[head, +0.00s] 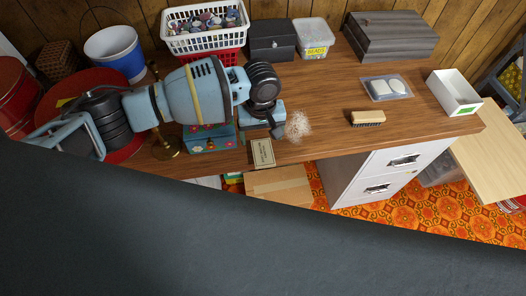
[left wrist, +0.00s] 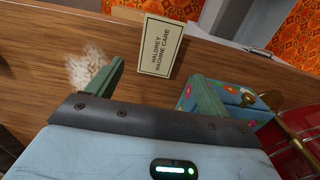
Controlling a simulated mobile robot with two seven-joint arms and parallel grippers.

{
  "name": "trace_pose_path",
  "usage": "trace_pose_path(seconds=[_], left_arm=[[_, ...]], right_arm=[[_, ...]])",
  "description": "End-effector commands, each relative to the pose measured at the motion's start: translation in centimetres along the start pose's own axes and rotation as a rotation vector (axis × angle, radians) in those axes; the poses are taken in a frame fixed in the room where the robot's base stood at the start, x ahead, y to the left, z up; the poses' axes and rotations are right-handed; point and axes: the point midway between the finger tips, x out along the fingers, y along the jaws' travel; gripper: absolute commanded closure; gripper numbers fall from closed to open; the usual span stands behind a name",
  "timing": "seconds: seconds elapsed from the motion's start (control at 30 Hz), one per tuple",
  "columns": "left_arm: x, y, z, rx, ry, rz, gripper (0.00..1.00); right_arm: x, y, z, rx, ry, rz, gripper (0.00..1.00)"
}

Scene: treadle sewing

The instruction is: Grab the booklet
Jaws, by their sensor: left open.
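The booklet (head: 262,153) is a small cream card with a dark border, lying flat at the front edge of the wooden table. In the left wrist view the booklet (left wrist: 161,46) reads "Waldrey Machine Care" and shows whole, ahead of the fingers. My left gripper (left wrist: 157,72) is open and empty, with one green finger on each side of the booklet's line and the booklet a little beyond the tips. In the head view my left gripper (head: 270,122) is above the table, just behind the booklet. My right gripper is not in view.
A flowered tin (head: 215,140) stands close to the left of the booklet. A pale fuzzy pile (head: 298,125) lies to its right, then a brush (head: 368,118). A white basket (head: 205,30) is at the back. A cardboard box (head: 280,187) sits below the table edge.

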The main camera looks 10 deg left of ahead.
Motion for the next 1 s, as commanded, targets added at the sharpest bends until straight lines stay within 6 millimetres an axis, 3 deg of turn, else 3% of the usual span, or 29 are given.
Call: trace_pose_path(seconds=[0.07,0.27,0.63,0.93,1.0], left_arm=[[1.0,-0.1,0.1,0.000,-0.003,-0.003,0.20],[1.4,0.0,0.1,0.001,-0.001,0.000,0.20],[6.0,0.2,0.6,0.001,-0.003,-0.002,0.20],[6.2,0.3,0.5,0.001,0.000,0.000,0.20],[6.2,0.3,0.5,0.001,0.000,0.000,0.29]], right_arm=[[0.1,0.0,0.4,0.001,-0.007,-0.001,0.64],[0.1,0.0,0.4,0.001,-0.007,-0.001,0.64],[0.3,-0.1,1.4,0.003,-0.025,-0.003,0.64],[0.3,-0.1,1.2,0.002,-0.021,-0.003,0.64],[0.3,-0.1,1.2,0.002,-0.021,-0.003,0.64]])
